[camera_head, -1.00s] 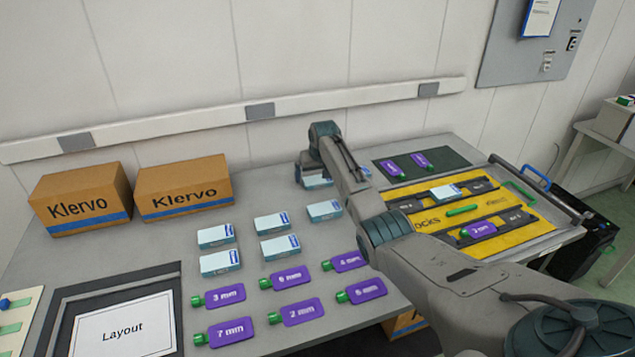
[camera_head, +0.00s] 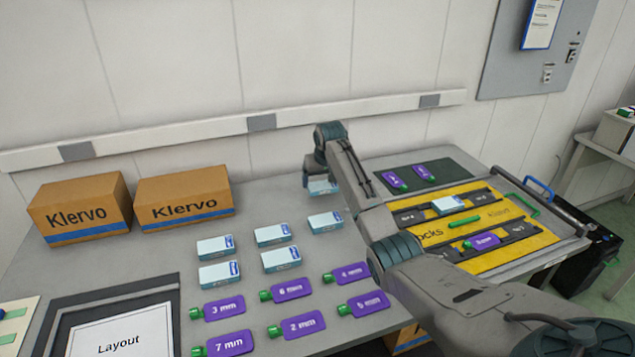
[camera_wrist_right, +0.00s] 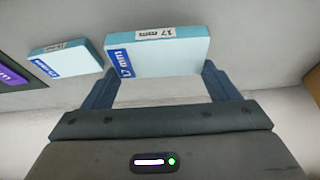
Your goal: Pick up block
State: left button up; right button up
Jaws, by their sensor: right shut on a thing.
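My right gripper (camera_head: 320,180) reaches down over the grey table near the back. It is shut on a pale blue block (camera_head: 323,187). In the right wrist view the held block (camera_wrist_right: 158,55), labelled 17 mm, sits between the two fingers of the gripper (camera_wrist_right: 160,82). A second pale blue block (camera_wrist_right: 65,62) lies to its left there. Several similar blocks, such as one (camera_head: 325,222) in front of the gripper, lie in the middle of the table. I cannot tell how far the held block is above the table. My left gripper is not in view.
Purple tags (camera_head: 302,324) with green ends lie at the front. A yellow tray (camera_head: 520,239) on the right holds a pale block and a purple tag. A dark mat (camera_head: 452,165) with two purple tags is behind it. Two Klervo boxes (camera_head: 185,196) stand at the back left.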

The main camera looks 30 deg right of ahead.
aim_at(336, 190)
jog(key=s, duration=0.5)
jog(key=s+b, duration=0.1)
jog(key=s, duration=0.1)
jog(key=shift+s+r, duration=0.25)
jog(key=shift+s, duration=0.05)
jog(key=s, duration=0.4)
jog(key=shift+a+r+b, duration=0.2)
jog(key=shift+r+b, duration=0.1)
jog(key=shift+b, duration=0.05)
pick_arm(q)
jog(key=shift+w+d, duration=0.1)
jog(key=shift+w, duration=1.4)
pick_arm(e)
jog(key=shift+s+a+r, duration=0.1)
jog(key=shift+s+r, duration=0.05)
jog(key=shift+s, duration=0.85)
